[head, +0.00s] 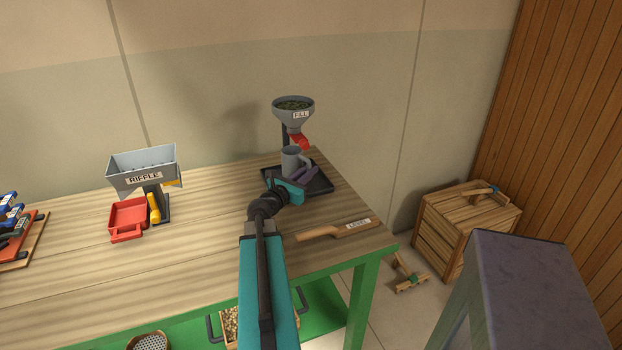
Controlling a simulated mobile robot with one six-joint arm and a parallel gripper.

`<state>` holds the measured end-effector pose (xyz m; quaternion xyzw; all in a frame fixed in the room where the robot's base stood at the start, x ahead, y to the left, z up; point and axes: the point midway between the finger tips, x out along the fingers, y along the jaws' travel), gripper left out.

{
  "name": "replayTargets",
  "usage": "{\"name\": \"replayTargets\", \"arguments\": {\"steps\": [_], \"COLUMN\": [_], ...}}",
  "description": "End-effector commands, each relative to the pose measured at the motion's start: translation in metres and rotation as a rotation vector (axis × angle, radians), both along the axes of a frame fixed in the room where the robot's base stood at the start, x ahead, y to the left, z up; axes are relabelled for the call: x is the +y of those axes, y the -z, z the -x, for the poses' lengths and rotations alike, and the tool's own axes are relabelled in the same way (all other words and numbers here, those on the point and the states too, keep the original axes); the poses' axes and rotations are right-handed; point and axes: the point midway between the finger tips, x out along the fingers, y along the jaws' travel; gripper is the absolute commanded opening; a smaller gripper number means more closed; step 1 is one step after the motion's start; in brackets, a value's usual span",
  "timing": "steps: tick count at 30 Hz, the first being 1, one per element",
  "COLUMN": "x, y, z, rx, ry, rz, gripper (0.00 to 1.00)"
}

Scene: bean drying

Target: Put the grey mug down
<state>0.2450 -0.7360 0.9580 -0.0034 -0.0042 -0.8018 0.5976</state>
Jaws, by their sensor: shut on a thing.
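The grey mug (291,158) is upright with its handle to the right, at the far right end of the table. My gripper (290,182) is shut on the mug, reaching it from the near side. The mug is over or on a black tray (320,184), below the grey funnel marked FILL (293,115). I cannot tell whether the mug's base touches the tray, as the gripper hides it.
A red spout (298,142) hangs just behind the mug. A wooden LEVEL paddle (335,231) lies near the table's front right edge. The RIFFLE hopper (143,172) and red bin (128,220) stand left. The table (215,205) between is clear. A wooden crate (463,228) stands right.

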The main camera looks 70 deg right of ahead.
Motion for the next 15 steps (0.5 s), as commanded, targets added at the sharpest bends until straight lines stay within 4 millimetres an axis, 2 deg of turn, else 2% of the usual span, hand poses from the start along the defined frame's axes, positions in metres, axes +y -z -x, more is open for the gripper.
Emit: {"name": "replayTargets", "arguments": {"steps": [7, 13, 15], "x": [-0.002, -0.018, -0.015], "y": [0.0, 0.0, 0.009], "z": [0.001, 0.005, 0.005], "rx": [0.0, 0.0, 0.001], "ry": [0.001, 0.001, 0.0], "rz": [0.001, 0.0, -0.002], "gripper": [0.0, 0.0, 0.0]}}
